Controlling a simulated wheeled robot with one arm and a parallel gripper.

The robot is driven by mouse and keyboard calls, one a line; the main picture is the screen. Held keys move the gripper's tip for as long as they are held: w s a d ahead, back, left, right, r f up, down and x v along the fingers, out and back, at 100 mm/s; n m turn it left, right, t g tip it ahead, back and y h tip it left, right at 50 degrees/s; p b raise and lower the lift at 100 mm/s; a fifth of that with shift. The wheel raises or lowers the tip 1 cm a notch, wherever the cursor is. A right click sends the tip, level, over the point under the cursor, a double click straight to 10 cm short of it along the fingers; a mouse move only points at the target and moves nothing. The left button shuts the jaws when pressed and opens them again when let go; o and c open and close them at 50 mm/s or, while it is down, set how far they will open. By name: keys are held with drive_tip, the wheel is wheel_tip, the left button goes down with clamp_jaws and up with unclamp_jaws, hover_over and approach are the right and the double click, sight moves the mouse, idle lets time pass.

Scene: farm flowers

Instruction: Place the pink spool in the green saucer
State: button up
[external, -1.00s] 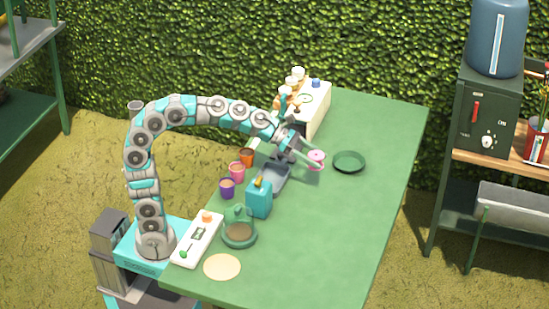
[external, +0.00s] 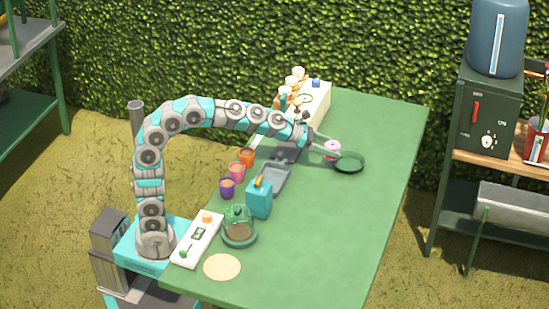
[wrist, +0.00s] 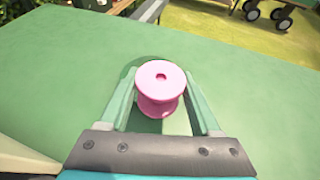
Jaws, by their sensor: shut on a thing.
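The pink spool (external: 332,150) is held between the fingers of my gripper (external: 330,149), just up and left of the green saucer. In the wrist view the pink spool (wrist: 160,86) stands upright between the two green fingers of my gripper (wrist: 161,92), which are shut on it. The green saucer (external: 349,168) is dark, round and shallow and lies on the green table. In the wrist view part of the saucer (wrist: 128,72) shows behind the spool, which hides much of it. I cannot tell the spool's exact height above the table.
The green table (external: 330,230) is clear to the right and front of the saucer. A teal box (external: 259,199), a grey tray (external: 274,177) and several small colored pots (external: 237,171) stand left of it. A white box (external: 315,102) stands at the back.

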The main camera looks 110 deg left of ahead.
hover_over(344, 164)
drive_tip(key=shift+a+f, duration=0.1)
drive_tip(key=shift+f, duration=0.25)
wheel_tip(344, 164, down, 4)
drive_tip(key=shift+r+b, duration=0.15)
drive_tip(key=shift+b, duration=0.65)
drive_tip(key=shift+s+r, duration=0.1)
drive_tip(key=o, duration=1.1)
drive_tip(key=shift+c, duration=0.2)
drive_tip(key=shift+s+r, duration=0.2)
drive_tip(key=shift+s, duration=0.05)
drive_tip(key=p+v, duration=0.1)
drive_tip(key=v, duration=1)
drive_tip(key=shift+s+r, duration=0.15)
